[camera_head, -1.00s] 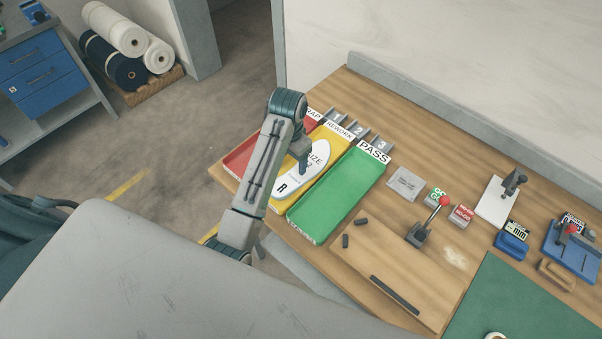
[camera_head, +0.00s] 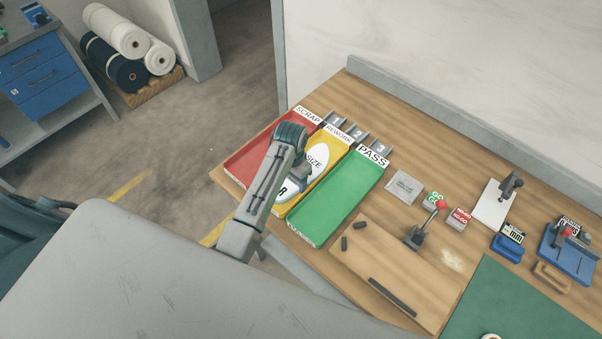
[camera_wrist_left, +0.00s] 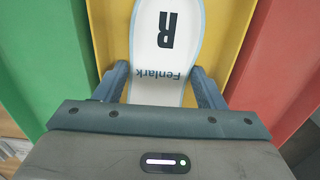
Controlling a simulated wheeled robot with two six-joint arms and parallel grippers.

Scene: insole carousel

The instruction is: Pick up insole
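A white insole (camera_head: 318,160) marked "SIZE" and "R" lies in the yellow REWORK tray (camera_head: 287,210) in the head view, partly hidden by my left arm. In the left wrist view the insole (camera_wrist_left: 166,50) shows a black "R" and "Fenlark", with a pale blue edge. My left gripper (camera_head: 304,180) is over the yellow tray. In the left wrist view its fingers (camera_wrist_left: 165,85) are apart, one on each side of the insole's narrower end. I cannot tell whether they touch it. My right gripper is not in view.
The red SCRAP tray (camera_head: 243,162) and the green PASS tray (camera_head: 340,198) flank the yellow one. A wooden board (camera_head: 385,262) with a red-knobbed lever (camera_head: 424,228) is to the right. Small numbered holders (camera_head: 357,136) stand behind the trays.

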